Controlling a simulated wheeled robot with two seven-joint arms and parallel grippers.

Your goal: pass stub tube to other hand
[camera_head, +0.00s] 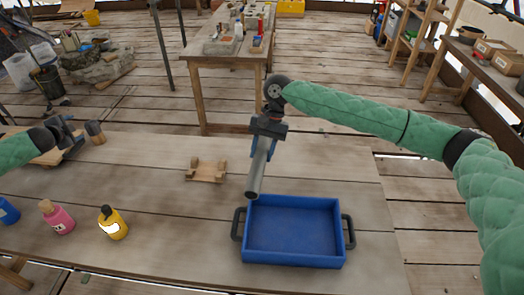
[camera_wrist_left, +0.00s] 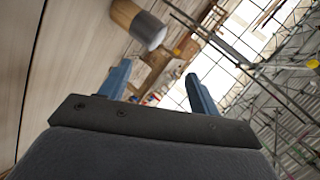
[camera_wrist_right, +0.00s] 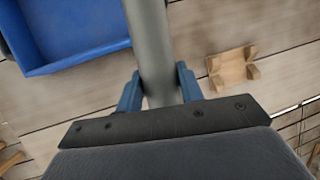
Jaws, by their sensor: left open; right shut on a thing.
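The stub tube (camera_head: 259,171) is a grey pipe that hangs tilted from my right gripper (camera_head: 265,150), its open lower end over the tray's back left corner. In the right wrist view the tube (camera_wrist_right: 152,45) stands between the blue fingers of the right gripper (camera_wrist_right: 158,90), which is shut on it. My left gripper (camera_head: 72,137) is open and empty at the table's left side, well apart from the tube. In the left wrist view nothing is between its fingers (camera_wrist_left: 158,82).
A blue tray (camera_head: 293,262) with dark handles stands at the front right. A wooden cradle (camera_head: 206,172) lies mid-table. A mallet-like object (camera_head: 96,132) is beside my left gripper. Pink (camera_head: 58,219), yellow (camera_head: 114,226) and blue (camera_head: 7,211) bottles stand front left.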

